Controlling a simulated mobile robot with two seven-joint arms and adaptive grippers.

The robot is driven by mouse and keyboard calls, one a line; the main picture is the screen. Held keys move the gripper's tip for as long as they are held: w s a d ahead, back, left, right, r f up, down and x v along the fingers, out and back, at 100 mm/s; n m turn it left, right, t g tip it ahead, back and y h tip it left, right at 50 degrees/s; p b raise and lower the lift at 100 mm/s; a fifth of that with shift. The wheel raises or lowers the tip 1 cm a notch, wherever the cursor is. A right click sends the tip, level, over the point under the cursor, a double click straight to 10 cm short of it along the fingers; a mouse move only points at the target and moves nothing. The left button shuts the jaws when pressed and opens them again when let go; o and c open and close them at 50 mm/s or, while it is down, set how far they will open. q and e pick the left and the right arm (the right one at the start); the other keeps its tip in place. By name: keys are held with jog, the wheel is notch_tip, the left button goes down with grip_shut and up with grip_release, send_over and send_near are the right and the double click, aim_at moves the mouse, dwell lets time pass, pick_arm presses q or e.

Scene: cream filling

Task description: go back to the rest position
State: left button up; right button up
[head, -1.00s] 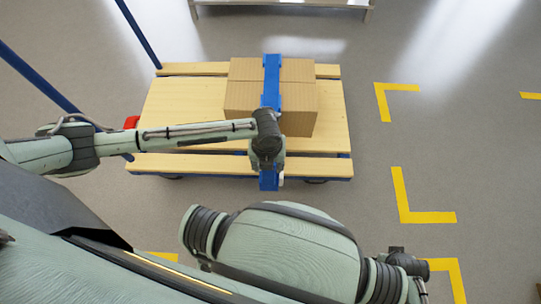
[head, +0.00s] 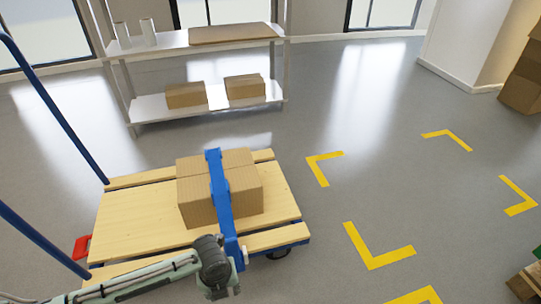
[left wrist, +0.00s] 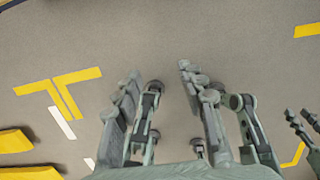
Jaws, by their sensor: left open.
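My left gripper (left wrist: 160,75) is open and empty in the left wrist view, its fingers apart above bare grey floor. In the head view my left arm comes in at the bottom left and ends at a dark joint by the trolley's front edge; its fingers cannot be made out there. At the right edge of the left wrist view are grey-green finger-like parts (left wrist: 306,122), probably my right gripper, cut off by the frame. The right arm does not show in the head view.
A shelf (head: 150,105) with boxes stands behind. Yellow floor marks (head: 370,258) lie to the right, with open floor around them. More boxes (head: 525,85) are at the far right.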

pick_arm(q)
jog(key=a+f+n+t+y, duration=0.1)
jog(key=a+f+n, duration=0.2)
jog(key=a+n, duration=0.55)
jog(key=a+f+n+t, duration=0.1)
jog(key=a+f+n, duration=0.2)
jog(key=a+n, duration=0.55)
jog(key=s+a+f+n+y, duration=0.15)
jog(key=s+a+n, duration=0.35)
jog(key=a, duration=0.5)
jog(key=s+a+n+y, duration=0.2)
jog(key=s+a+n, duration=0.3)
jog(key=a, duration=0.5)
jog(key=s+d+f+n+h, duration=0.1)
jog(key=d+f+n, duration=0.1)
jog(key=d, duration=0.8)
jog(key=s+d+f+n+g+h, duration=0.1)
jog(key=d+f, duration=0.3)
jog(key=d, duration=0.7)
jog(key=shift+s+f+n+h, duration=0.4)
jog(key=shift+h, duration=0.35)
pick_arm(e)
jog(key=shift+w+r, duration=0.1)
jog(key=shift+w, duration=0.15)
